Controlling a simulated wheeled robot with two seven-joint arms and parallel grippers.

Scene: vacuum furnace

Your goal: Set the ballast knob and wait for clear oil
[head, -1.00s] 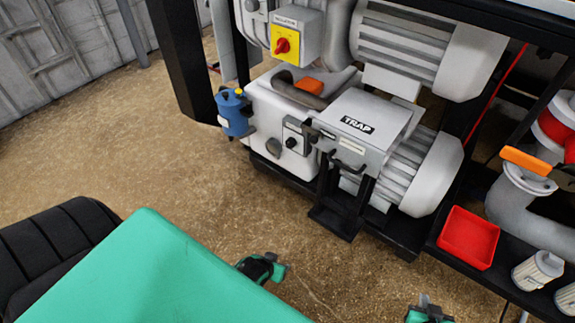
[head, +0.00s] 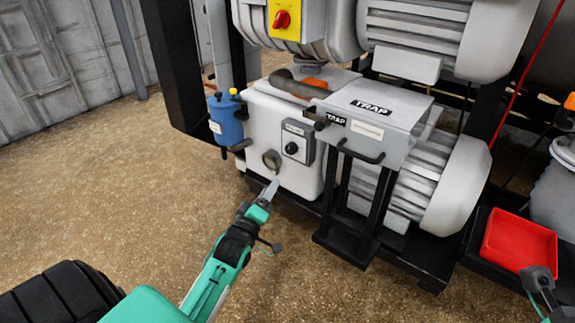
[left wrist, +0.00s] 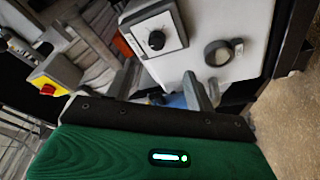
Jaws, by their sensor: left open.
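The ballast knob (head: 292,148) is a small black dial on a grey plate on the front of the pale pump housing. It also shows in the left wrist view (left wrist: 156,40), upper middle. A round oil sight glass (head: 271,160) sits just left of and below it, and it shows right of the knob in the left wrist view (left wrist: 218,52). My left gripper (head: 270,188) is open and empty, just below the sight glass and apart from the knob. In the left wrist view its fingers (left wrist: 160,88) stand apart. My right gripper (head: 540,285) shows only partly at the lower right.
A box marked TRAP (head: 380,120) on a black stand (head: 345,215) juts out right of the knob. A blue canister (head: 225,120) hangs left of the pump. A yellow plate with a red switch (head: 283,20) is above. A red tray (head: 519,240) stands at right. The floor in front is clear.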

